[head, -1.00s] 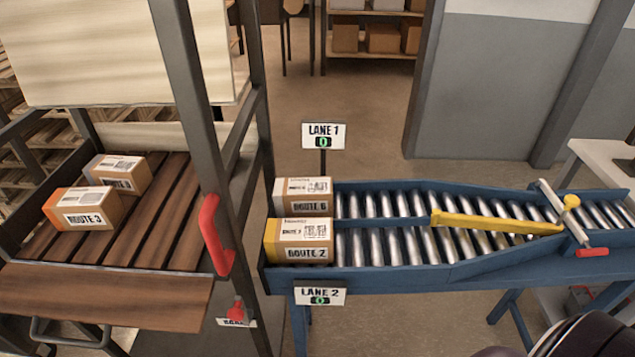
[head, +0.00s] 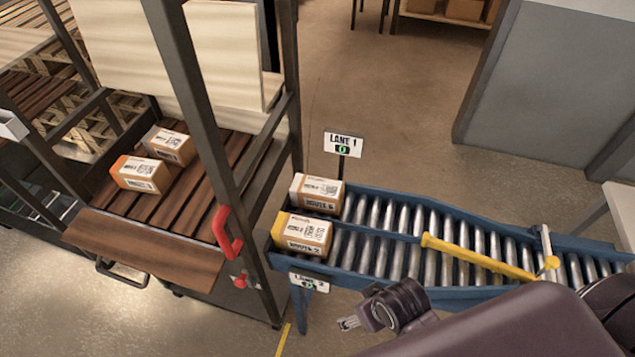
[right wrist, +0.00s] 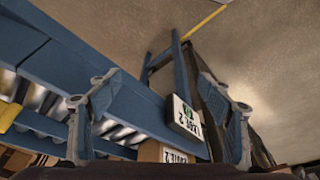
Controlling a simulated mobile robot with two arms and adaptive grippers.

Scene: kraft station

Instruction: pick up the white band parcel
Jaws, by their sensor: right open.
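A parcel with a whitish band at its left end (head: 316,195), labelled ROUTE 6, sits at the left end of the conveyor's back lane. Directly in front of it is a yellow-banded ROUTE 2 parcel (head: 303,233), partly visible low in the right wrist view (right wrist: 160,153). On the slatted cart lie an orange-banded parcel (head: 140,174) and another parcel with a pale end (head: 168,145). My right gripper (head: 349,322) is open and empty in front of the conveyor, apart from the parcels; its spread fingers show in the right wrist view (right wrist: 157,80). My left gripper is out of view.
The blue roller conveyor (head: 450,290) has a yellow diverter bar (head: 475,258) across it. LANE 1 (head: 343,145) and LANE 2 (head: 309,282) signs stand at its left end. The cart's dark upright (head: 205,130) and red handle (head: 227,232) are close left of the parcels.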

